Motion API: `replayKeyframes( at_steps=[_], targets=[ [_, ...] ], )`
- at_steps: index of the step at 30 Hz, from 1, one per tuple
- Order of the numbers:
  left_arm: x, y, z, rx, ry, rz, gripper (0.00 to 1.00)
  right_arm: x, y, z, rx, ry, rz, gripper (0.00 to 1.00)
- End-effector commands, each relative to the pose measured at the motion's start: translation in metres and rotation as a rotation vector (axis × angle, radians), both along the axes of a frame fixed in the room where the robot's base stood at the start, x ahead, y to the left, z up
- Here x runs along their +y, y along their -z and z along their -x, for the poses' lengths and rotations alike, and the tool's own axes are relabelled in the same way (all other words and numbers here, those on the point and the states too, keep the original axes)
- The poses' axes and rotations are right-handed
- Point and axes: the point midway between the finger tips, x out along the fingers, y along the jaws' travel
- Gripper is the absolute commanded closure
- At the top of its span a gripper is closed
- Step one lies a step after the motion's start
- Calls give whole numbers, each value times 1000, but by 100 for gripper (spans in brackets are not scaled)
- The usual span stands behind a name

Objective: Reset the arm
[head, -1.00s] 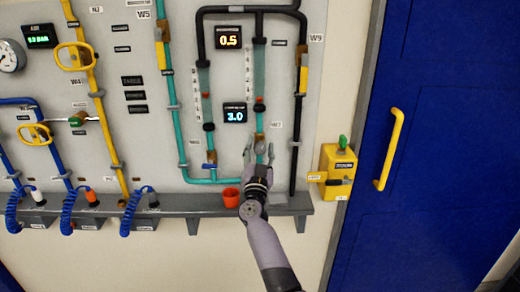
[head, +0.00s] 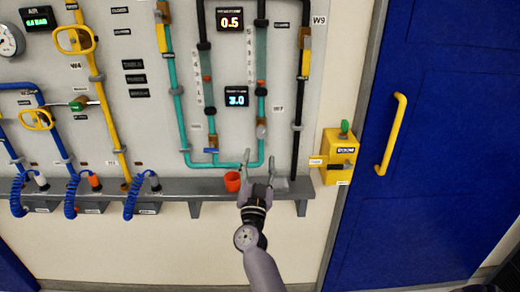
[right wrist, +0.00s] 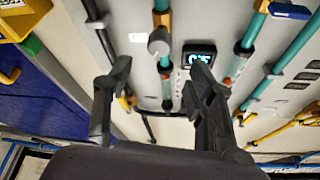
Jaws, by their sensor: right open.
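My right gripper (head: 258,168) is open and empty. In the head view it stands in front of the panel's lower part, just below the teal pipe (head: 225,165) and near the grey shelf (head: 215,187). In the right wrist view its two fingers (right wrist: 155,105) are spread apart with nothing between them. A round grey knob (right wrist: 159,42) on a teal pipe shows beyond the fingers there; the same knob shows above the gripper in the head view (head: 262,131). My left gripper is not in view.
A red cup (head: 232,182) is on the shelf just left of the right gripper. A yellow box with a green knob (head: 339,155) is on the wall to the right. A blue door (head: 450,150) has a yellow handle (head: 390,135). Blue coiled hoses (head: 72,195) hang at the left.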

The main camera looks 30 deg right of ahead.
Motion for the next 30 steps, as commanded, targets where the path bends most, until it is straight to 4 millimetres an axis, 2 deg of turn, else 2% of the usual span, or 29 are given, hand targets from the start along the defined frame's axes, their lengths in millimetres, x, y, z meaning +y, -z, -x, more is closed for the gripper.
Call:
replayKeyframes(
  at_steps=[6, 19, 22, 23, 26, 29, 30],
  targets=[
    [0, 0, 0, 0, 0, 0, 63, 6, 4, 8, -1, 0, 1, 49],
    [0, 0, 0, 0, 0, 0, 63, 6, 4, 8, -1, 0, 1, 49],
    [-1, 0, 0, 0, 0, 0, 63, 9, 9, 6, 11, -9, 4, 49],
    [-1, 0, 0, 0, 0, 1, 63, 11, 15, 5, 23, -19, 8, 49],
    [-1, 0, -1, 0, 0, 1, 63, 28, 49, -3, 95, -84, 25, 49],
    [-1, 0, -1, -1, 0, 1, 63, 55, 110, -10, 217, -188, 46, 49],
    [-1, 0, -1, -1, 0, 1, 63, 67, 138, -9, 275, -234, 52, 49]
  ],
)
